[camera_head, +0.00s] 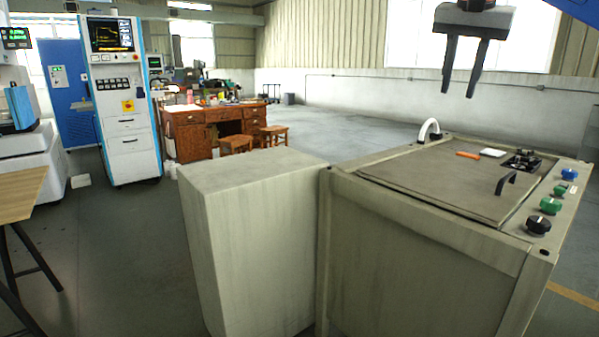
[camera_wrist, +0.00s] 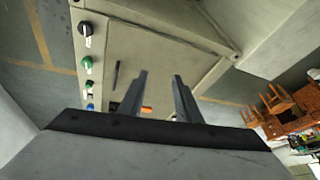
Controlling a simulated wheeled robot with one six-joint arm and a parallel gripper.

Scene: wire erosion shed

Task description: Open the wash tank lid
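The wash tank (camera_head: 425,260) is a grey-beige box at the right of the head view. Its flat lid (camera_head: 430,182) lies shut on top, with a black bar handle (camera_head: 506,182) near the right edge. In the wrist view the lid (camera_wrist: 160,55) lies below the fingers, and the handle (camera_wrist: 116,74) shows left of them. My gripper (camera_head: 460,92) hangs above the tank's far side, fingers apart and empty, clear of the handle. Its fingers also show in the wrist view (camera_wrist: 158,78).
An orange item (camera_head: 468,155), a white item (camera_head: 493,152) and black parts (camera_head: 522,160) lie on the lid's far part. Several knobs and buttons (camera_head: 550,205) line the tank's right rim. A grey cabinet (camera_head: 250,230) adjoins the left. Open floor (camera_head: 340,115) lies behind.

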